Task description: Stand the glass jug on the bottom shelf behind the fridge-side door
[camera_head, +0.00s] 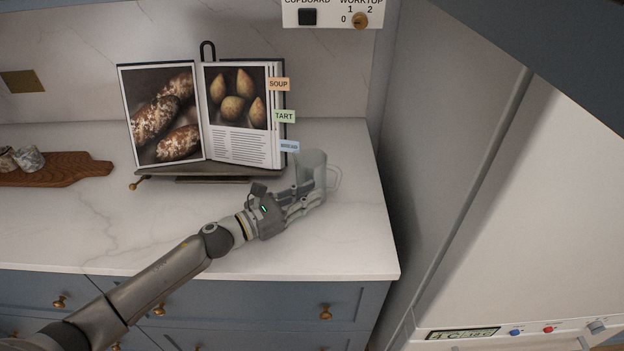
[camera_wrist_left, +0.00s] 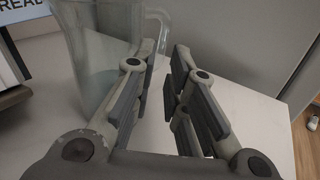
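The clear glass jug (camera_head: 314,166) stands on the worktop, right of the cookbook, with its handle to the right. In the left wrist view the jug (camera_wrist_left: 92,45) fills the upper left, and its handle reaches over the left finger toward the gap. My left gripper (camera_head: 308,193) is in front of the jug and low beside it. In the left wrist view its fingers (camera_wrist_left: 160,92) are apart, with bare worktop between them. The left finger overlaps the jug; I cannot tell whether they touch. My right gripper is not in view. The bottom shelf cannot be made out.
An open cookbook (camera_head: 237,112) on a stand is left of the jug. A wooden board (camera_head: 60,172) with small cups lies far left. A tall pale appliance (camera_head: 540,210) stands right, beyond the worktop's edge. A dark blue panel (camera_head: 545,40) crosses the upper right. The front worktop is clear.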

